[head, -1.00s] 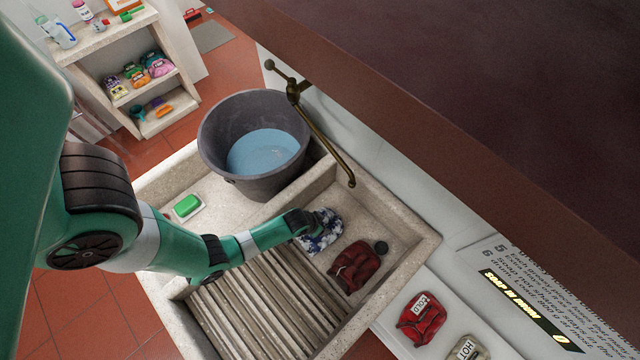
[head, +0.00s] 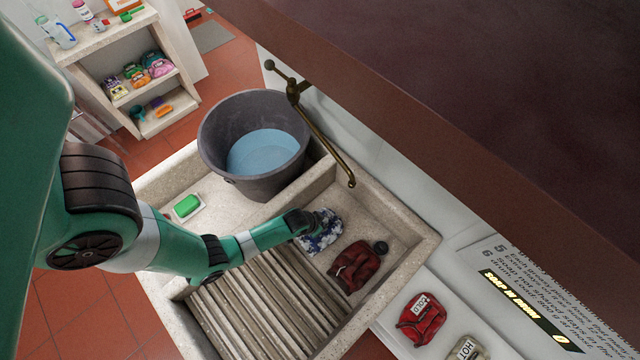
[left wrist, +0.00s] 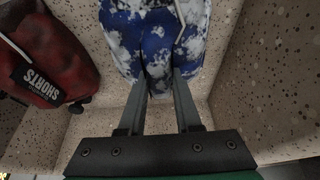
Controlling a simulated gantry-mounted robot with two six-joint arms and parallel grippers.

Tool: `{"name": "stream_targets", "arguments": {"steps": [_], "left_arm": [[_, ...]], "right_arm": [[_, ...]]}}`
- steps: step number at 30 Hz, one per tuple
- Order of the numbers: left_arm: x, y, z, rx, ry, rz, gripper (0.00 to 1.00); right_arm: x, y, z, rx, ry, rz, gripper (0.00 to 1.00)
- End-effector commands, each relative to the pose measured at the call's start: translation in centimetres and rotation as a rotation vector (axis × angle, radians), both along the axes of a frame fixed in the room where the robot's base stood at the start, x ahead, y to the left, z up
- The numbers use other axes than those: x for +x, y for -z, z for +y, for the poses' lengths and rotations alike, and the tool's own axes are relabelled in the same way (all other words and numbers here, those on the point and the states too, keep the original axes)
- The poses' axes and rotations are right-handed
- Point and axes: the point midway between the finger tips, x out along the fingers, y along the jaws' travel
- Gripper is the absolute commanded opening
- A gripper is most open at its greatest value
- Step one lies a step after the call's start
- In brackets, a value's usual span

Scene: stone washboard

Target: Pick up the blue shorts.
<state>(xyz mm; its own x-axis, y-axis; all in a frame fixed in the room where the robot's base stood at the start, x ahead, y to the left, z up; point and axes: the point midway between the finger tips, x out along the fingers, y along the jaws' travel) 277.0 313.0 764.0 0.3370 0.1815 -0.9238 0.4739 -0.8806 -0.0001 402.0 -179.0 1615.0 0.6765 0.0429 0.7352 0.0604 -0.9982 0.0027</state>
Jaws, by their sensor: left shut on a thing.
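The blue shorts (head: 325,230), blue and white patterned, lie in the sink basin of the stone washboard, beside a red item. My left gripper (head: 303,222) reaches over them from the left and hides part of them. In the left wrist view, the shorts (left wrist: 150,32) fill the top middle, and the fingers of my left gripper (left wrist: 160,88) are shut on their near edge, pinching a fold of cloth. My right gripper is not in view.
A dark red item labelled SHORTS (left wrist: 45,60) lies close by in the same basin, also seen in the head view (head: 358,267). A grey bucket of water (head: 213,124), a brass tap (head: 325,138) and green soap (head: 187,206) surround the basin. The ribbed washboard (head: 250,310) is bare.

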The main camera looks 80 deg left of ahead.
Motion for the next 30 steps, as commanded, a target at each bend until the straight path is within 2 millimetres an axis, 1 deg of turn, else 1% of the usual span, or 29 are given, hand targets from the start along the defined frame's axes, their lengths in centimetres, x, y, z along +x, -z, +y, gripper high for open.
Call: {"name": "stream_targets", "arguments": {"steps": [25, 28, 30], "left_arm": [[0.1, -0.1, 0.0, 0.001, 0.0, -0.002, 0.0], [0.1, -0.8, 0.0, 0.001, 0.0, -0.002, 0.0], [0.1, -1.9, 0.0, 0.002, 0.0, -0.004, 0.0]], "right_arm": [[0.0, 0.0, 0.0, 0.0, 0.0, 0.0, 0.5], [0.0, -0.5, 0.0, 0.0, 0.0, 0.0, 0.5], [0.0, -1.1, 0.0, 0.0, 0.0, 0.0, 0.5]]}}
